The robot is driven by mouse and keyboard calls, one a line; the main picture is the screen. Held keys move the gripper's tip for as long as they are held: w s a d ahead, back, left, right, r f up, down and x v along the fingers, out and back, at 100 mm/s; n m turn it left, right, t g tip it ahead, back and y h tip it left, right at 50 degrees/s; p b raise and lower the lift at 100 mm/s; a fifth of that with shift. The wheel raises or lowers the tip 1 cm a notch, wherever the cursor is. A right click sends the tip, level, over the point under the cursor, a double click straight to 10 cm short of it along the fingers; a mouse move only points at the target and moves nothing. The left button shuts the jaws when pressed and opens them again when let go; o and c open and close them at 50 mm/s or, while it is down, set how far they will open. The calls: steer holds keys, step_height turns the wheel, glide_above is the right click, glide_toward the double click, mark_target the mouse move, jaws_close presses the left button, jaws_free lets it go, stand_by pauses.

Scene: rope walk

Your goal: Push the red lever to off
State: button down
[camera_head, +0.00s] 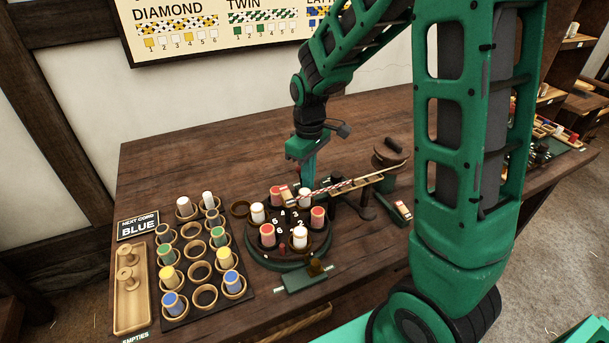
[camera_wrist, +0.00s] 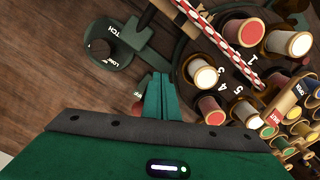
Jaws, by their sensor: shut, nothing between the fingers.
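My gripper (camera_head: 307,178) points down behind the round bobbin table (camera_head: 290,262). In the wrist view, its two green fingers (camera_wrist: 160,97) are together with nothing between them. A small reddish piece (camera_wrist: 137,107) shows just left of the fingers, partly hidden by my gripper. It may be the red lever, but I cannot tell, nor whether it touches a finger. No OFF mark is readable. A small red-and-white part (camera_head: 403,210) sits on a green base to the right; I cannot tell what it is.
A striped cord (camera_head: 335,187) crosses above the table, which holds red and white bobbins. A black knob (camera_wrist: 101,49) with a PITCH dial is left of the fingers. A bobbin rack (camera_head: 205,296) and a wooden tray (camera_head: 132,300) stand at the left. The back left bench is clear.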

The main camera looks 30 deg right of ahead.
step_height(320, 180, up, 8)
stand_by(1.0)
steer(key=s+d+m, duration=0.4)
steer(key=s, duration=0.4)
steer(key=s+d+r+m, duration=0.1)
steer(key=s+d+m, duration=0.3)
steer(key=s, duration=0.5)
steer(key=s+d+m, duration=0.4)
steer(key=s, duration=0.5)
steer(key=shift+s+d+r, duration=0.15)
steer(key=shift+s+r, duration=0.1)
steer(key=shift+r, duration=0.15)
steer(key=shift+w+f, duration=0.25)
steer(key=shift+w, duration=0.4)
